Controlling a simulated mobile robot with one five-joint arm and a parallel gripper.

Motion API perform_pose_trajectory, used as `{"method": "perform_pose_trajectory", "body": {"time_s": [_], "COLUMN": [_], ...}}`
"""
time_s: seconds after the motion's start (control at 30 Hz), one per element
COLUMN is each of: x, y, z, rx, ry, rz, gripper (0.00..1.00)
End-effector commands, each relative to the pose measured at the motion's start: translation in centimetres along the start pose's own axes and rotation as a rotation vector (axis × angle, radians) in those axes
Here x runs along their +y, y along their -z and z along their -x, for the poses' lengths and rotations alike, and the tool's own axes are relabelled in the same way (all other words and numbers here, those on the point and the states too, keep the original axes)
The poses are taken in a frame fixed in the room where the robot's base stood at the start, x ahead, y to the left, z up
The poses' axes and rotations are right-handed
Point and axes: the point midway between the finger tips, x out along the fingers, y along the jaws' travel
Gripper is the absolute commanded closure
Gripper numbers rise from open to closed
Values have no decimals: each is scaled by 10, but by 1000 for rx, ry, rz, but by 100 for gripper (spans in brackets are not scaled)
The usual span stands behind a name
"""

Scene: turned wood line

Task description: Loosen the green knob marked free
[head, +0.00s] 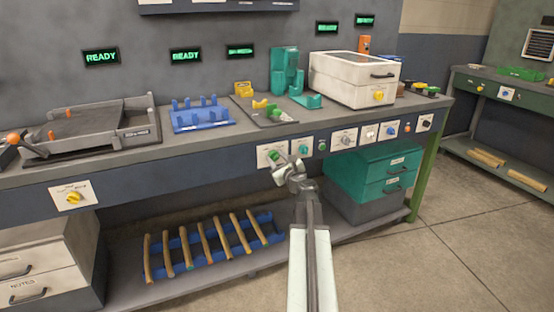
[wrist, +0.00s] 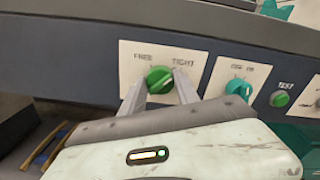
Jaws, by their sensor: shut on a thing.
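The green knob (wrist: 159,79) sits on a cream plate (wrist: 133,55) lettered FREE at left and TIGHT at right, in the wrist view. A pale mark on the knob runs slanting up to the right. My gripper (wrist: 160,88) has one finger on each side of the knob and is shut on it. In the head view my gripper (head: 287,170) is at the front panel of the bench, and it covers part of the knob's plate (head: 265,155).
A teal knob (wrist: 238,90) and a green button marked TEST (wrist: 280,98) are just right of the plate. In the head view a white box (head: 340,85) and a blue fixture (head: 200,115) stand on the bench (head: 140,160). Teal drawers (head: 375,178) are below at right.

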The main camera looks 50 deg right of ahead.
Motion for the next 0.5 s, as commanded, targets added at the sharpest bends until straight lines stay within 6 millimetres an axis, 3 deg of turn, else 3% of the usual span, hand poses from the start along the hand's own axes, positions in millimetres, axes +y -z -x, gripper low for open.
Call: {"method": "perform_pose_trajectory", "body": {"time_s": [0.5], "x": [0], "y": [1], "z": [1], "rx": [0], "ry": [0], "rz": [366], "gripper": [100]}}
